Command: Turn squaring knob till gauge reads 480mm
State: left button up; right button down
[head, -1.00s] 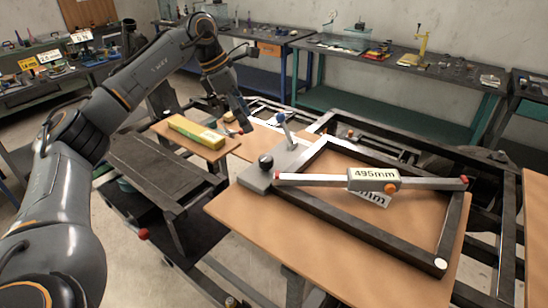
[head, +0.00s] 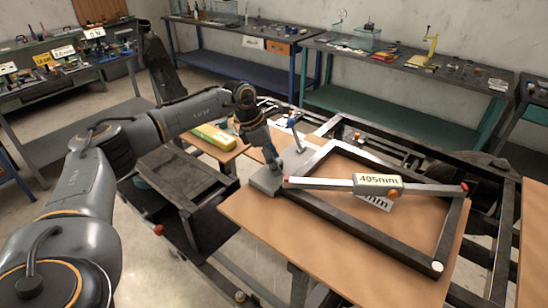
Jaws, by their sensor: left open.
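The gauge (head: 377,184) is a silver bar with a display reading 495mm, lying slantwise across a dark square frame (head: 345,214) on the tan board. A grey block (head: 266,180) sits at the frame's left corner. A lever with a blue ball (head: 293,123) stands behind that block. My left gripper (head: 274,163) points down at the grey block, its fingers where the round black knob stood earlier. The gripper and arm hide the knob, and I cannot tell whether the fingers touch it. The gripper is open. My right gripper is out of view.
A yellow box (head: 213,137) lies on a small board behind my left arm. Dark metal rails (head: 480,200) run behind and right of the tan board (head: 300,236). Workbenches with tools line the back wall. The front of the board is clear.

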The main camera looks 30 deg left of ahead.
pick_arm(q)
jog(key=c, duration=1.2)
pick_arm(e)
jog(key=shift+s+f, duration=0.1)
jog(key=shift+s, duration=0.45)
